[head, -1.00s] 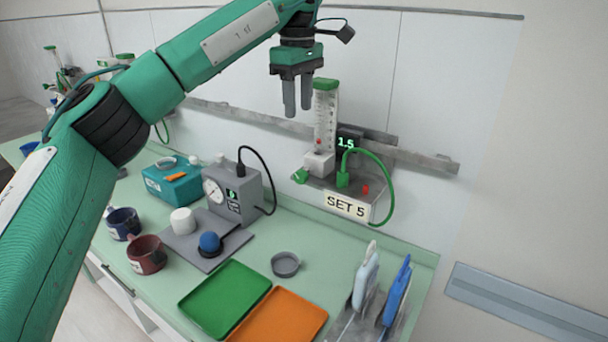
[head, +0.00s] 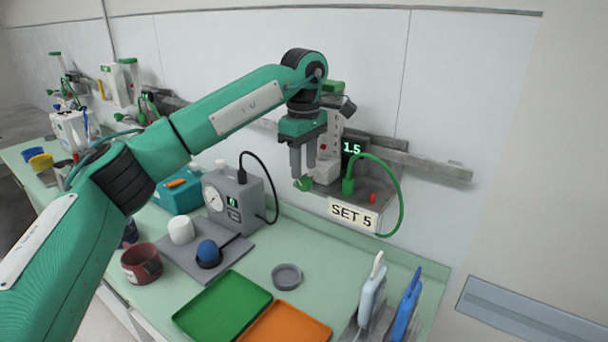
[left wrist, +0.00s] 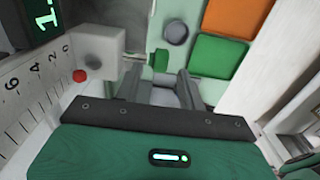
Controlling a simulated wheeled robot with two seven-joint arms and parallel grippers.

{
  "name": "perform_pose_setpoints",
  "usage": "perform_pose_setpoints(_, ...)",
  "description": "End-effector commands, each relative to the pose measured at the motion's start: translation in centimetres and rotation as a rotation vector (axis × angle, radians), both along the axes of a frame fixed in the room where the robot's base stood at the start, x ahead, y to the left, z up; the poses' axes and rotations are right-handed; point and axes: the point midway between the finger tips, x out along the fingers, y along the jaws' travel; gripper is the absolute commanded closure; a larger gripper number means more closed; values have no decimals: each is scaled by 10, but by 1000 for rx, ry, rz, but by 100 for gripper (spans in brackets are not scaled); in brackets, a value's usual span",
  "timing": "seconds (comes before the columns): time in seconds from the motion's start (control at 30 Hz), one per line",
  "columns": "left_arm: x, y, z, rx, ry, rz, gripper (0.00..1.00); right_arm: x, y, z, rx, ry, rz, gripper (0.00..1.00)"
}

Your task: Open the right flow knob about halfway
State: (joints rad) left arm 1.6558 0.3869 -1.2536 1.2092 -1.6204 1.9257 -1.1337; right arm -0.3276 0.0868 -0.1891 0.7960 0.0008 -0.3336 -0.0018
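The right flow knob is a small green knob (head: 303,185) on the left side of the flow meter block. In the left wrist view the knob (left wrist: 160,60) sits on a short metal stem from the white block (left wrist: 97,45). My left gripper (head: 303,174) points down, its fingertips just above the knob. In the left wrist view my left gripper (left wrist: 167,80) has its fingers apart, with the knob just beyond the tips; contact cannot be told. The red ball (left wrist: 80,75) is near the scale's zero end. The display (head: 352,148) reads 1.5. My right gripper is out of view.
A SET 5 plate (head: 353,214) and a green hose (head: 397,190) are right of the knob. A grey gauge box (head: 232,200) with a black cable stands at the lower left. Green (head: 222,305) and orange (head: 285,325) trays lie below on the counter.

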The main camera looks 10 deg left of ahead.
Motion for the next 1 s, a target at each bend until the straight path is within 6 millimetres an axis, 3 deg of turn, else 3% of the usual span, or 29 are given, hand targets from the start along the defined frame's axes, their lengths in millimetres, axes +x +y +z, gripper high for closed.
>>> perform_pose_setpoints(0.23,0,0,-31,0,0,0,60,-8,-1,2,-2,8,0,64)
perform_pose_setpoints(0.6,0,0,-37,0,-1,0,60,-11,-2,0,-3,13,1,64)
perform_pose_setpoints(0.8,0,0,-37,0,0,-1,97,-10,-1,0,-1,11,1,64)
perform_pose_setpoints(1.0,-1,0,-37,-1,3,-1,99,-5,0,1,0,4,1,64)
